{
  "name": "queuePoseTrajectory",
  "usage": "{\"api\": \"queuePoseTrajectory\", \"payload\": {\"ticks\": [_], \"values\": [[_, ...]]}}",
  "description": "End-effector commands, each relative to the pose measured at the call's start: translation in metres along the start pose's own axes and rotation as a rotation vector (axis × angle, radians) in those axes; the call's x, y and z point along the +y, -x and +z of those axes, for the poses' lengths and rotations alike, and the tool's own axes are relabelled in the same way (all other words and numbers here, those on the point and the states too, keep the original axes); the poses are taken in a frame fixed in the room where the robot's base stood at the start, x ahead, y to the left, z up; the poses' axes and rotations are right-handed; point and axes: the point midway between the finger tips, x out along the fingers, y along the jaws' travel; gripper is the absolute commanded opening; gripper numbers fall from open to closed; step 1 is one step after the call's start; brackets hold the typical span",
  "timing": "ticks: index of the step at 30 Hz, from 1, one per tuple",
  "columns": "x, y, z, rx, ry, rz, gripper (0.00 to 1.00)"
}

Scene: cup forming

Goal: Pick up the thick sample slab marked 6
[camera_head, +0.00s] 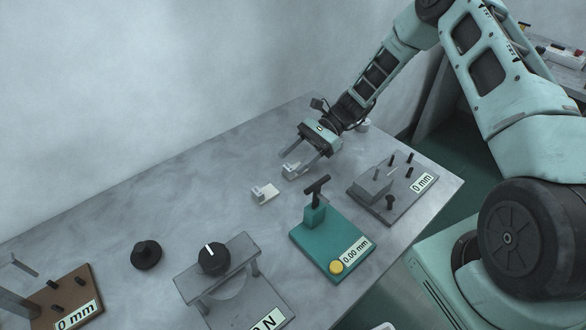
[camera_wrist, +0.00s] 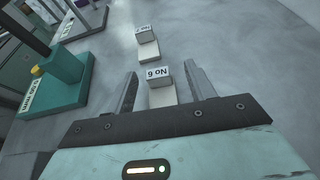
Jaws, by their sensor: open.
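The thick slab marked 6 (camera_wrist: 161,97) lies on the grey table between the fingers of my gripper (camera_wrist: 161,73) in the wrist view. It is pale, with a raised block at its far end whose label reads upside down there. My gripper is open, with a finger on each side and visible gaps to the slab. In the head view my gripper (camera_head: 290,165) is low over the table around this slab (camera_head: 293,169), partly covering it. A second pale slab (camera_wrist: 149,49) lies beyond it; its label is too small to read surely. It also shows in the head view (camera_head: 266,194).
A green gauge (camera_head: 333,240) marked 0.00 mm stands in front. A grey pegged plate (camera_head: 372,205) marked 0 mm is to its right. A dial fixture (camera_head: 235,290), a black knob (camera_head: 146,255) and a brown board (camera_head: 75,292) stand left. The table behind the slabs is clear.

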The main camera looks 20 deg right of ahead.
Motion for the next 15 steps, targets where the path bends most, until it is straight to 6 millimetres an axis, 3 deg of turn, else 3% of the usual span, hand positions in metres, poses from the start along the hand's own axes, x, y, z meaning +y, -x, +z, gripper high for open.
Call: {"api": "queuePoseTrajectory", "payload": {"ticks": [9,15], "values": [[0.005,-0.042,-0.006,-0.003,-0.002,0.002,0.55],[0.005,-0.050,-0.007,-0.001,0.000,0.000,0.55]]}}
